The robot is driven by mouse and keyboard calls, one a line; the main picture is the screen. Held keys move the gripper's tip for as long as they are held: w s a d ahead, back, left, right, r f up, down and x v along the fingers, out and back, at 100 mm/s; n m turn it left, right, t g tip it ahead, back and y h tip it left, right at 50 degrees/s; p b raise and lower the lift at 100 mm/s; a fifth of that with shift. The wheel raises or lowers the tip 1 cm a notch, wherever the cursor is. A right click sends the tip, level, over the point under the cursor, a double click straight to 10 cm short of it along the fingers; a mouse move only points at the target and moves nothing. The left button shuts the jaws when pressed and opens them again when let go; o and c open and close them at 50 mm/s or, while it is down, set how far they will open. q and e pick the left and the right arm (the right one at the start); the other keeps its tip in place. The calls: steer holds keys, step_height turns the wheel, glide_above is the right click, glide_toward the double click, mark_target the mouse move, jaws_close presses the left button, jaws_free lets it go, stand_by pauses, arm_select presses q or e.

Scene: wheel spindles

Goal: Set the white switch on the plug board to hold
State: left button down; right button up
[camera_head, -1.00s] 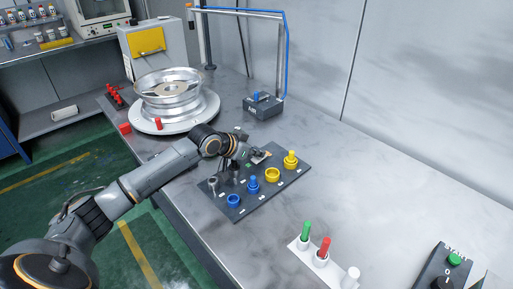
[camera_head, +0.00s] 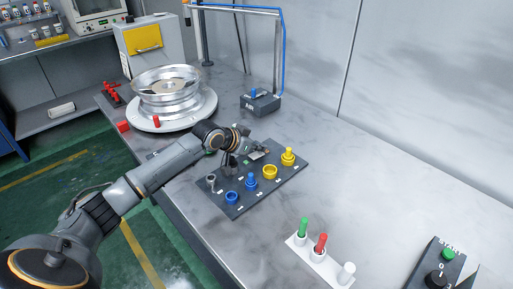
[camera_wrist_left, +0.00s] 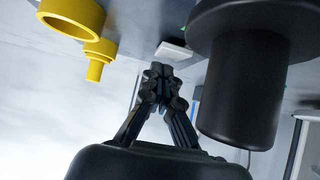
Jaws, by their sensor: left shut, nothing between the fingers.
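The dark plug board (camera_head: 245,203) lies on the grey table and carries blue and yellow sockets and plugs. My left gripper (camera_head: 254,158) is over its far edge, partly hidden by its own wrist. In the left wrist view its fingers (camera_wrist_left: 160,72) are shut with nothing between them. A small white block, likely the white switch (camera_wrist_left: 173,50), is just beyond the fingertips; I cannot tell whether they touch it. The switch's setting cannot be read. A black cylinder (camera_wrist_left: 242,90) is close beside the fingers. My right gripper is not in view.
A yellow socket (camera_wrist_left: 72,14) and yellow plug (camera_wrist_left: 97,60) are near the fingers. A wheel rim (camera_head: 166,90) on a white turntable stands behind. A white holder (camera_head: 312,258) with green, red and white pegs and a black control box (camera_head: 437,265) are in front.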

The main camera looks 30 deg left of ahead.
mark_target(257, 154)
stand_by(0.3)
arm_select(q)
steer(key=r+p, duration=0.5)
steer(key=shift+w+d, duration=0.15)
steer(key=shift+w, duration=0.15)
steer(key=shift+s+a+r+b, duration=0.2)
steer(key=shift+s+a+b, duration=0.1)
steer(key=shift+s+b, duration=0.2)
steer(key=s+a+r, duration=0.1)
steer(key=s+r, duration=0.3)
steer(key=r, duration=0.2)
steer(key=shift+s+a+r+b, duration=0.25)
steer(key=shift+s+b, duration=0.15)
steer(key=shift+b, duration=0.05)
